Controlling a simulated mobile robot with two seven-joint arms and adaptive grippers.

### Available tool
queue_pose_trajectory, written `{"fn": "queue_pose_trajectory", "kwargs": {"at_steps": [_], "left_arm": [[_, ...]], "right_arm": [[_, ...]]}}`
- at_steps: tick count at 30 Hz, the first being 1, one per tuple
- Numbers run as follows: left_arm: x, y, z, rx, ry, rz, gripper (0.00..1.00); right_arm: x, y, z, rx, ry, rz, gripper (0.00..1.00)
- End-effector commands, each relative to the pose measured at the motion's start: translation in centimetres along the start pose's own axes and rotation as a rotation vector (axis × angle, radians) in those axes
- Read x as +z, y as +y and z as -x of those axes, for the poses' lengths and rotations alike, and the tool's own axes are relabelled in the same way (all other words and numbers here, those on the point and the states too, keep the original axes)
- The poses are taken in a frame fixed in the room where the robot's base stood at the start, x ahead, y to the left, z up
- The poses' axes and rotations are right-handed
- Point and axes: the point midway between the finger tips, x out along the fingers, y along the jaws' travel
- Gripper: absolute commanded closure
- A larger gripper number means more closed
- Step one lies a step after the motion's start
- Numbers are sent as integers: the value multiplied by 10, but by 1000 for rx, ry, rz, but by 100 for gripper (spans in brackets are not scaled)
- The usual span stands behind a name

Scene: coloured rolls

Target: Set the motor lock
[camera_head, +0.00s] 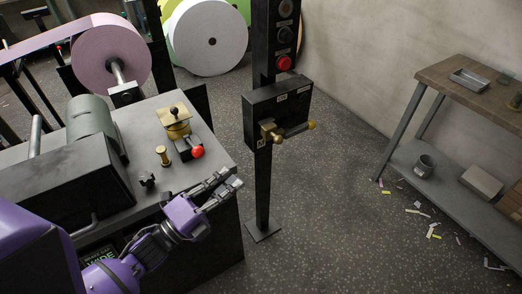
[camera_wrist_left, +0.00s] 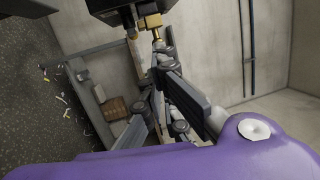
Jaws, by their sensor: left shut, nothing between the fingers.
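A black control box (camera_head: 277,104) is fixed on a dark post, with a brass handle (camera_head: 271,132) on its front and a lever with a brass end (camera_head: 311,125) at its right. No label reads clearly enough to say which part is the motor lock. My left gripper (camera_head: 232,179) is shut and empty, at the machine top's right edge, left of the post and lower in the picture than the handle. In the left wrist view the box (camera_wrist_left: 108,8) and brass handle (camera_wrist_left: 151,22) show beyond the fingers (camera_wrist_left: 164,65), seemingly apart from them. My right gripper is not in view.
The machine top (camera_head: 120,213) carries a red-ball lever (camera_head: 197,152), a brass peg (camera_head: 163,156), a black knob (camera_head: 147,180) and a brass fitting (camera_head: 177,126). A red button (camera_head: 284,63) sits above the box.

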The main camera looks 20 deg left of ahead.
Motion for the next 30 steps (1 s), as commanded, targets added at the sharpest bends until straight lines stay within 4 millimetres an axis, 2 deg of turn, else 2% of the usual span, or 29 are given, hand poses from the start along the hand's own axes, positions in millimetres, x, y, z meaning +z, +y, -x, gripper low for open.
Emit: {"fn": "queue_pose_trajectory", "kwargs": {"at_steps": [5, 8, 18, 24, 30], "left_arm": [[0, -4, -25, -5, 0, -3, 100], [1, -5, -47, -7, -1, -2, 100], [1, -4, -115, -4, -2, -1, 100], [1, -1, -134, 0, -3, 2, 100], [0, 1, -138, 3, -3, 2, 100]], "right_arm": [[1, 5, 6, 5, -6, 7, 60], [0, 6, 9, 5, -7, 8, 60], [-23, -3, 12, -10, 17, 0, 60], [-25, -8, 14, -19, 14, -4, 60], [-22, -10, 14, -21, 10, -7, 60]]}}
